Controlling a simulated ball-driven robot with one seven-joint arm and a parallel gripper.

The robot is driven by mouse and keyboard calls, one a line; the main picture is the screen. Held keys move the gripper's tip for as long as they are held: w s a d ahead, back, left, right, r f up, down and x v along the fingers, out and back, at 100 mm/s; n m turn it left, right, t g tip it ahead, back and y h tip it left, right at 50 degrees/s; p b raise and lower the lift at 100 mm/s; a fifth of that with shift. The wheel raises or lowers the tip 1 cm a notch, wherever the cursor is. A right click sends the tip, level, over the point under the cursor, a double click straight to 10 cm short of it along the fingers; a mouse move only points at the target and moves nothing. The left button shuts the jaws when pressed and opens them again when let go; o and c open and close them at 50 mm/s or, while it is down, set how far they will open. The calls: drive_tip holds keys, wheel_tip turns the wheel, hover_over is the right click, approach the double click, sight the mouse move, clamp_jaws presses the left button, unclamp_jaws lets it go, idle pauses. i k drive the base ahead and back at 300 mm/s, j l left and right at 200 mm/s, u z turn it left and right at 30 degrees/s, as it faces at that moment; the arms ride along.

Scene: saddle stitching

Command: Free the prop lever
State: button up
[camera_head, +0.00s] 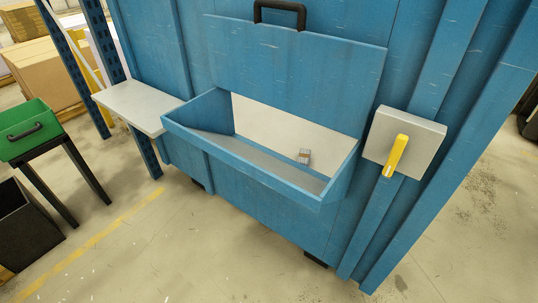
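A yellow lever (396,156) is mounted on a grey square plate (425,142) at the right of the blue machine. It slants, with its lower end toward the bottom left. I take it to be the prop lever; nothing is seen touching it. A blue flap (295,68) with a black handle (279,13) stands raised above an open blue trough (245,163). A small grey and brownish block (304,156) sits inside the trough, toward its right side. My gripper is not in view.
A pale shelf (135,104) juts out left of the trough. At the far left are a green bin (30,131) on a black stand, a dark open box (25,222) and cardboard boxes (42,72). The floor in front of the machine is clear.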

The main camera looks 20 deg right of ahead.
sight(398, 149)
drive_tip(key=i+j+z, duration=0.1)
drive_tip(key=z, duration=1.55)
drive_tip(key=i+j, duration=0.1)
drive_tip(key=j, duration=0.3)
drive_tip(key=i+j+z, duration=0.1)
drive_tip(key=j, duration=0.3)
drive_tip(key=i+j, duration=0.15)
drive_tip(key=j, duration=0.25)
drive_tip(key=z, duration=0.05)
